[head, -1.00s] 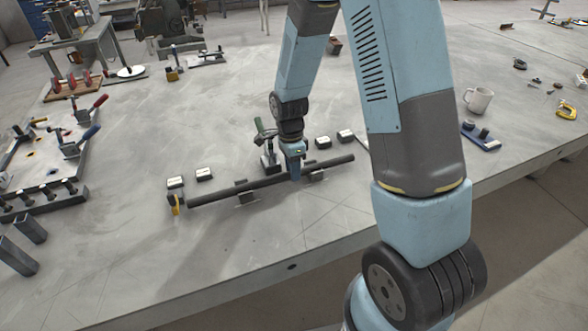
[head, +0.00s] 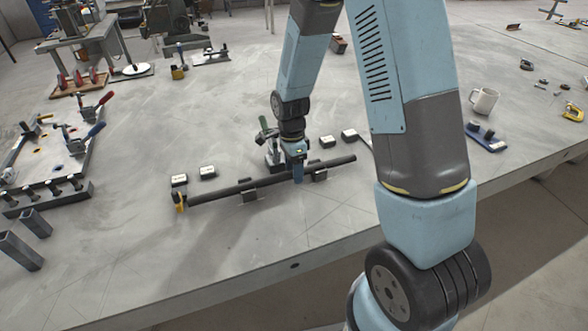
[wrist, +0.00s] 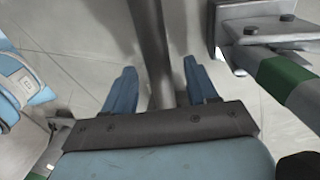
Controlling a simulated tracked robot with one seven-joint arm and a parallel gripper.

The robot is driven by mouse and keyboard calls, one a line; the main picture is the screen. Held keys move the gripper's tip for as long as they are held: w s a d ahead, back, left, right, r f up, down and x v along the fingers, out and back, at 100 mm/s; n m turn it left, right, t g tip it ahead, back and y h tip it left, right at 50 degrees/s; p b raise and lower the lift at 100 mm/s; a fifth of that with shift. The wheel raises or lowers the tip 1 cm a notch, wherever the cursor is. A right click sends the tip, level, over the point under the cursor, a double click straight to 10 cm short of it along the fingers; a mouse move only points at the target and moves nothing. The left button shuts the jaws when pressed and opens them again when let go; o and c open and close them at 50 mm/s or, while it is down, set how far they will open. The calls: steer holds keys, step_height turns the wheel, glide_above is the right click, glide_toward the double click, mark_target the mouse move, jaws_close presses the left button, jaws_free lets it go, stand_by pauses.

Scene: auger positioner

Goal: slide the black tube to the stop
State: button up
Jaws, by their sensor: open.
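The black tube (head: 235,188) lies across two low supports (head: 248,196) (head: 320,175) on the table in the head view. Its left end is at the yellow and dark stop (head: 181,202); no clear gap shows there, but contact is too small to confirm. My gripper (head: 298,176) points down over the tube between the supports. In the wrist view the tube (wrist: 153,45) runs between the two blue fingers of my gripper (wrist: 160,88), which are open. A toggle clamp with a green handle (head: 265,125) stands just behind the tube.
Small labelled blocks (head: 207,172) (head: 349,135) stand behind the tube. A fixture plate with clamps (head: 45,170) and square tubes (head: 22,250) lie at left. The table in front of the tube is clear.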

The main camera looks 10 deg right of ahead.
step_height(320, 180, up, 14)
steer(key=w+f, duration=0.1)
steer(key=w, duration=0.1)
steer(key=s+d+r+n+t, duration=0.2)
steer(key=s+d+r+n, duration=0.15)
steer(key=r, duration=0.35)
steer(key=s+d+r+n+t, duration=0.1)
steer(key=s+d+r+n, duration=0.3)
steer(key=r, duration=0.4)
steer(key=s+d+r+n+t, duration=0.2)
steer(key=s+r+n, duration=0.1)
steer(key=s, duration=0.4)
steer(key=s+d+r+n+t, duration=0.2)
steer(key=s+n, duration=0.3)
steer(key=s, duration=0.3)
steer(key=shift+d+r, duration=0.25)
steer(key=shift+r, duration=0.45)
